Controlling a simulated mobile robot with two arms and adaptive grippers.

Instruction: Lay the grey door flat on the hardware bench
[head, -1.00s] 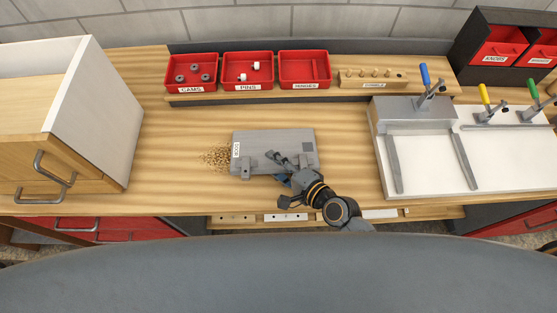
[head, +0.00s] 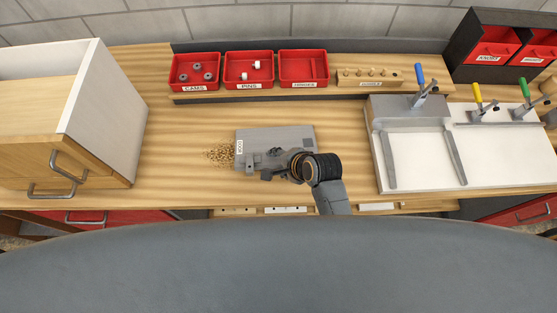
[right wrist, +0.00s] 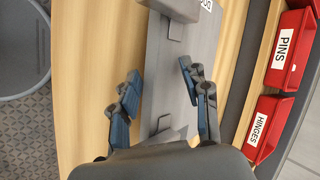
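The grey door (head: 297,136) lies flat, as far as I can see, near the middle of the wooden bench (head: 185,140). Its white label is at its left end. In the right wrist view the door (right wrist: 172,70) runs under the fingers, with grey blocks on it. My right gripper (head: 273,164) is over the door's front part. In the right wrist view its blue-grey fingers (right wrist: 158,73) are spread wide, with nothing clasped between them. I cannot tell whether they touch the door. The arm hides the door's front right part. My left gripper is not in view.
Red bins (head: 249,70) and a wooden peg block (head: 368,77) stand along the back. A cabinet (head: 105,110) is at left, and a white jig board (head: 420,160) with clamps at right. Brown specks (head: 219,154) lie left of the door. Bench between door and jig is clear.

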